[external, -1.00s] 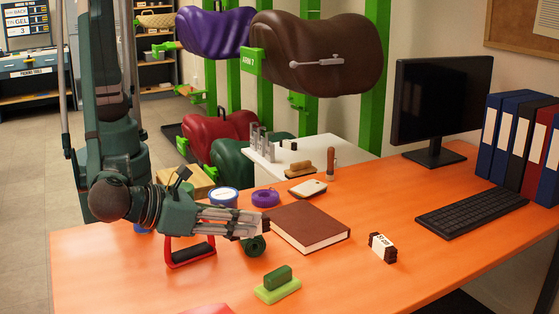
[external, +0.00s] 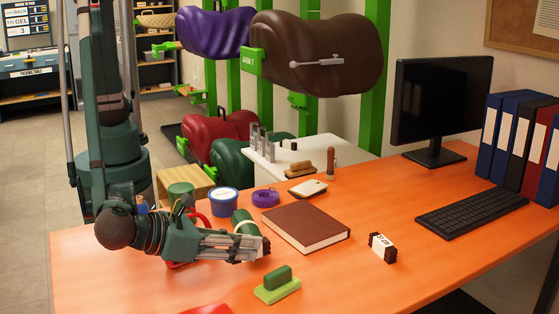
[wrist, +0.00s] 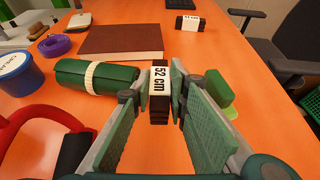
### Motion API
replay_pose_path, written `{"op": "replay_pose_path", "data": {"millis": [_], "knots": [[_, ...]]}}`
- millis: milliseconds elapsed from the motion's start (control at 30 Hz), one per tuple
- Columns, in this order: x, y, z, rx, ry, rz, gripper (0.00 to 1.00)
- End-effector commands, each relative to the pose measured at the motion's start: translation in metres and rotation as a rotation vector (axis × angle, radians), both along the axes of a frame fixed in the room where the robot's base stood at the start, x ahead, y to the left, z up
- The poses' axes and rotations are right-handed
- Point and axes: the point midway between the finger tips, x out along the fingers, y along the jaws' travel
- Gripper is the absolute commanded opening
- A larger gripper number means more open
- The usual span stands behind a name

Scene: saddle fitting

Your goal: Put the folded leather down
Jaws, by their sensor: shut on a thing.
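A dark brown folded leather with a white "52 cm" label (wrist: 160,80) is pinched between the fingertips of my gripper (wrist: 160,92) in the wrist view. In the external view my gripper (external: 258,246) reaches out low over the desk, the leather's dark end (external: 265,247) showing at its tips. Whether the leather touches the desk I cannot tell. A second folded leather with a white label (external: 382,247) lies on the desk to the right; it also shows in the wrist view (wrist: 188,23).
A green roll with a pale band (wrist: 95,76) lies just left of the held leather. A brown book (external: 306,226) is behind it, a green block brush (external: 277,284) in front. A blue tub (external: 224,200) and red-handled item (wrist: 50,140) stand left. Orange desk (external: 345,275) is clear around the second leather.

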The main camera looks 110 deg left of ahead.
Motion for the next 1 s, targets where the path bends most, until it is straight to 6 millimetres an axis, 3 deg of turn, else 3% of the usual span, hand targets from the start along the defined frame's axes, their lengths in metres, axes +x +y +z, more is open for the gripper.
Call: {"op": "replay_pose_path", "data": {"millis": [267,700,1000], "knots": [[0.0,0.0,-0.001,0.0,0.0,0.0,0.03],[0.0,0.0,-0.037,0.0,0.0,0.0,0.03],[0.0,0.0,-0.037,0.0,0.0,0.0,0.03]]}}
